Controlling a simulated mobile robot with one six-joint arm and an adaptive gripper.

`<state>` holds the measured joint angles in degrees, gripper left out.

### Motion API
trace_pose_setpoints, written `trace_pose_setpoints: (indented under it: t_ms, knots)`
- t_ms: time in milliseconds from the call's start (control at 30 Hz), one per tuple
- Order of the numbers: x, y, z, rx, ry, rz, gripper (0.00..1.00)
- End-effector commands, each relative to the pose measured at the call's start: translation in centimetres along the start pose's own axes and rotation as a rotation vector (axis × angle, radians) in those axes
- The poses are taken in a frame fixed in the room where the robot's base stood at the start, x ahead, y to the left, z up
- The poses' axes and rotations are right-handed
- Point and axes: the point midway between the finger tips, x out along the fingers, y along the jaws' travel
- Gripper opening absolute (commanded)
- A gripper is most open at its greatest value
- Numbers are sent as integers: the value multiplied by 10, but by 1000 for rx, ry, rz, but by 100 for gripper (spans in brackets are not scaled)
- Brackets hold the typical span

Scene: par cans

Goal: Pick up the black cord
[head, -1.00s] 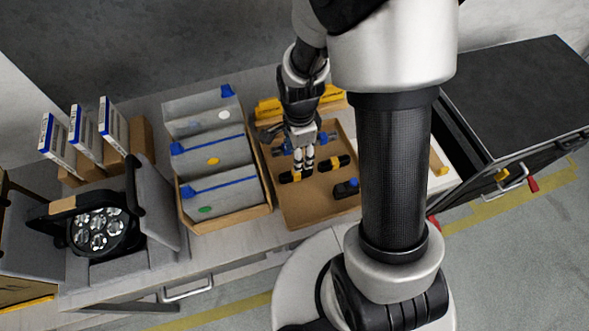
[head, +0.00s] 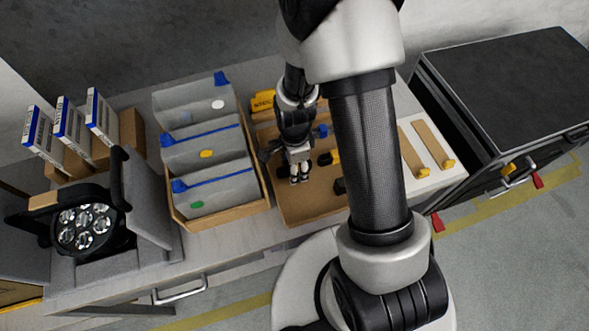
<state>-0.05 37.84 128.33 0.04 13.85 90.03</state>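My gripper (head: 299,179) points down over the brown tray (head: 310,211) in the middle of the bench. Its fingers look close together, with dark tips. I cannot tell whether a cord is between them. A black cord bundle with a yellow band (head: 328,158) lies in the tray to the right of the fingers. Another dark item (head: 340,187) lies lower right, partly hidden by my arm. The tray floor just left of and below the fingers looks bare.
A bin with grey sloped dividers (head: 205,153) stands left of the tray. A par can (head: 83,228) sits in a grey foam holder at far left, with boxes behind. A yellow item (head: 262,102) is behind the tray. A dark-topped cabinet (head: 510,85) stands right.

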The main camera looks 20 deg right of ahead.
Motion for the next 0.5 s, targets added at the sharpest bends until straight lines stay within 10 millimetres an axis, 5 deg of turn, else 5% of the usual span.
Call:
trace_pose_setpoints:
  t_ms: [133, 500]
  knots:
    - [-2, 0, 0, 0, 0, -1, 47]
    - [-2, 0, 0, 0, 0, 0, 22]
